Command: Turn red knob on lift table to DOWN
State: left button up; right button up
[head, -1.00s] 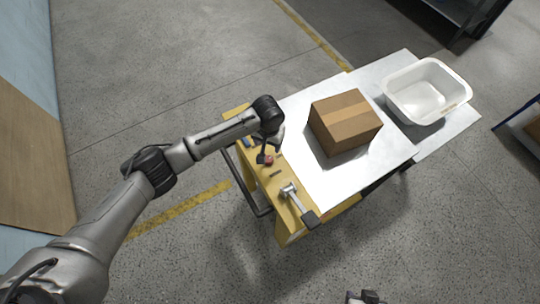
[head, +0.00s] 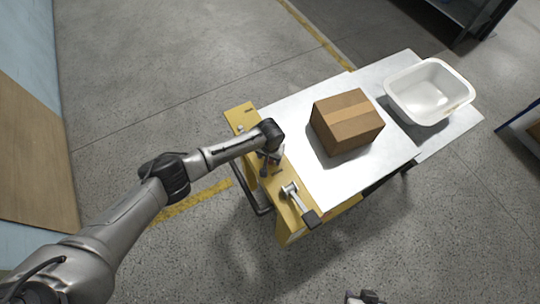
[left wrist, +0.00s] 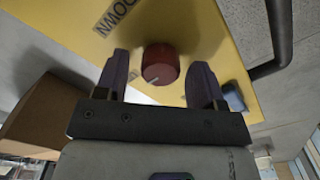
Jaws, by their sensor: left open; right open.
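The lift table (head: 298,226) has a yellow end panel (head: 238,113) facing my left arm. The red knob (left wrist: 160,62) shows in the left wrist view on the yellow surface, with a pale pointer mark on its face. Upside-down black lettering, apparently DOWN (left wrist: 112,14), is printed near it. My left gripper (left wrist: 160,78) is open, one finger on each side of the knob, with visible gaps. In the head view my left gripper (head: 266,164) is over the panel, and the knob is hidden there. My right gripper (head: 365,297) is open at the bottom edge, away from the table.
A cardboard box (head: 346,122) and a white basin (head: 428,91) rest on the silver tabletop. A black handle bar (head: 252,190) runs along the panel's outer side. Floor around is clear.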

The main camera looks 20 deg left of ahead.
pick_arm(q)
jog(key=shift+c, duration=0.3)
jog(key=c, duration=0.9)
jog(key=shift+o, duration=0.2)
